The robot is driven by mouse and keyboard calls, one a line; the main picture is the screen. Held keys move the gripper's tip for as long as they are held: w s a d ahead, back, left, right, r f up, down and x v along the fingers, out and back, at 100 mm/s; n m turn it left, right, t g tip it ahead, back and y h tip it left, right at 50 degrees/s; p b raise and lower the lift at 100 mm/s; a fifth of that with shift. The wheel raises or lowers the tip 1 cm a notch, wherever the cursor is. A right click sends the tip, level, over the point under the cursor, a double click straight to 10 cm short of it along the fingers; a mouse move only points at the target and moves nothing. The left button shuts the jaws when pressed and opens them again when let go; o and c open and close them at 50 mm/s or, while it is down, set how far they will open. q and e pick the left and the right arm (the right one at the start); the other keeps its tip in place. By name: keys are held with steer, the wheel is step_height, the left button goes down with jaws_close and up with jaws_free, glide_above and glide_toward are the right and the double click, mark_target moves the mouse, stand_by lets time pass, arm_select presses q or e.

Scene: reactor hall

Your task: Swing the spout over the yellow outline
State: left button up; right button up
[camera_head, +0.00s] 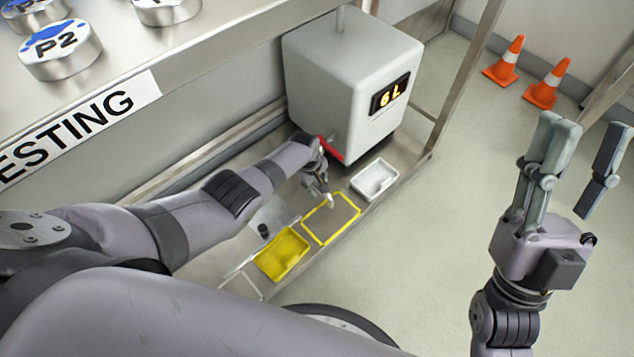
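The grey tank (345,85) with a lit "6 L" display stands on the lower metal shelf. A red part (331,151), possibly the spout or its handle, shows low at the tank's front; my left gripper partly hides it. The yellow outline (345,232) is an empty rectangle on the shelf in front of the tank. My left gripper (325,199) is just below the red part, its fingers pointing down near the outline's upper edge. Whether it touches or holds anything is too small to tell. My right gripper (590,160) is open and empty over the floor at right.
A white tray (374,179) sits to the right of the outline and a yellow tray (282,254) to its left. A metal upright (463,75) stands right of the tank. Orange cones (546,84) stand on the floor behind. Labelled round pieces (60,50) rest on the upper shelf.

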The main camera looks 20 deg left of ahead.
stand_by(0.3)
arm_select(q)
step_height(320, 180, up, 12)
steer(key=s+a, duration=0.1)
steer(key=s, duration=0.1)
stand_by(0.6)
steer(key=shift+f, duration=0.1)
